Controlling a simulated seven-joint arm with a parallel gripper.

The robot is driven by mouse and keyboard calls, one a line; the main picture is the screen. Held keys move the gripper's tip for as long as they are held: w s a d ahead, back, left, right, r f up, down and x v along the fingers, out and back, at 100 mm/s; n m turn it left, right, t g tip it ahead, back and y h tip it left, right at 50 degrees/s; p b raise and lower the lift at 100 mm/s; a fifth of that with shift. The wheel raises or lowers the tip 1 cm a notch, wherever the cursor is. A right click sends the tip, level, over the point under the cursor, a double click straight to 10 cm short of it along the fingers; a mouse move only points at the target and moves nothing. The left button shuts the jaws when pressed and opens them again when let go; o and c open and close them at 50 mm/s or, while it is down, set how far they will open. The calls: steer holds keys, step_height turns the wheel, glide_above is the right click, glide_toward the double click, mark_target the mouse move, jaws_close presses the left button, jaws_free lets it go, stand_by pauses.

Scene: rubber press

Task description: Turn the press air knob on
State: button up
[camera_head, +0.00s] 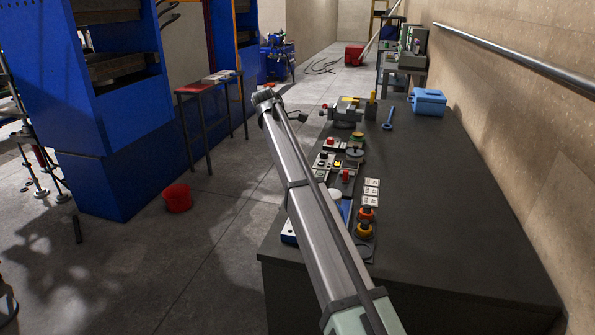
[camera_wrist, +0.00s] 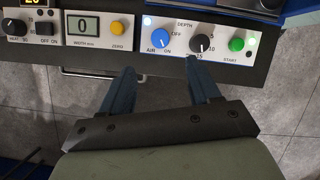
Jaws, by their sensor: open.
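The blue press air knob (camera_wrist: 161,38) is on a white control panel (camera_wrist: 180,22) at the top of the wrist view. OFF is printed at its upper right and ON at its lower right; I cannot tell for sure where its mark points. My gripper (camera_wrist: 161,68) is open and empty, its two dark blue fingers spread apart just below the panel in the picture. The knob lies between and above the fingertips in the picture, with no visible contact. In the head view I cannot make out the air knob or the fingers.
The black depth knob (camera_wrist: 200,43) and green start button (camera_wrist: 236,44) are right of the air knob. A width display (camera_wrist: 83,27) and yellow button (camera_wrist: 117,28) are left. In the head view, a dark bench (camera_head: 450,190) holds several controls; a red bucket (camera_head: 177,197) stands on the floor.

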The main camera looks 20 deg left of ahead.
steer(key=shift+v, duration=1.05)
